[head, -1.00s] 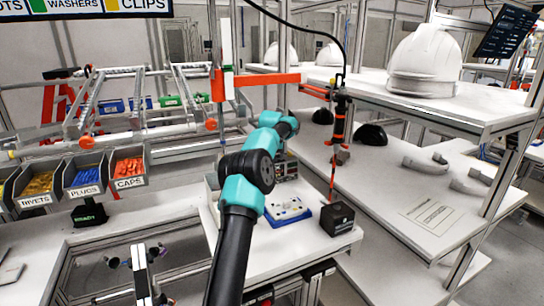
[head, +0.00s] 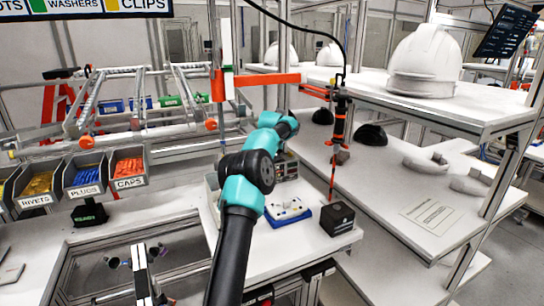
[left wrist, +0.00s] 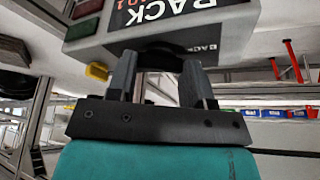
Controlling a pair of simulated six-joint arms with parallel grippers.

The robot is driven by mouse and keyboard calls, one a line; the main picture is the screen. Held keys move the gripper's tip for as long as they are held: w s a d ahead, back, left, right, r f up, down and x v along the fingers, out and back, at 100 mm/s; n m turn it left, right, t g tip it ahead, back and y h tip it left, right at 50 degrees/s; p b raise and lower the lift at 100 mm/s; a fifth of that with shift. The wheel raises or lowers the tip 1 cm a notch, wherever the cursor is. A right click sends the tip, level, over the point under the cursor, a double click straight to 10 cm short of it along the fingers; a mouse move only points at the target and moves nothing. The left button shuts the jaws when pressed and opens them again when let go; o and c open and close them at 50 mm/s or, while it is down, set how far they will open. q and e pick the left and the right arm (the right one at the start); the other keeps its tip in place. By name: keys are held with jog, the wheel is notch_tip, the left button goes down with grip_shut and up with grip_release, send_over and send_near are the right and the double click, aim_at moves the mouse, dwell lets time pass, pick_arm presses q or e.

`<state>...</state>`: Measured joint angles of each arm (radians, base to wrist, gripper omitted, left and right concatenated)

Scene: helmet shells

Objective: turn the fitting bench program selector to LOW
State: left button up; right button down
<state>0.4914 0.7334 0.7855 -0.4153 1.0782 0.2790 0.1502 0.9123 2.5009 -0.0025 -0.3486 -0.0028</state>
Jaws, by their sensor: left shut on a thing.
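In the left wrist view my left gripper (left wrist: 159,68) is shut on a dark round knob (left wrist: 160,58), with one finger on each side of it. The knob's pointer and any LOW mark cannot be made out. In the head view a small grey box with coloured lights (head: 287,169) sits behind my teal and black left arm. That arm hides the gripper and knob there.
In the wrist view a yellow piece (left wrist: 97,71) is close to the left finger. In the head view a blue-and-white tray (head: 288,212) and a black box (head: 337,218) are right of the arm. Bins of caps (head: 129,168) are at left. An orange bar (head: 265,79) is behind.

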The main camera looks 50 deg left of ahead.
pick_arm(q)
jog(key=shift+m, duration=0.4)
jog(key=shift+m+h, duration=0.3)
jog(key=shift+m, duration=0.1)
jog(key=o, duration=0.9)
jog(key=v, duration=1.7)
jog(key=shift+s+d+r, duration=0.1)
jog(key=shift+s, duration=0.25)
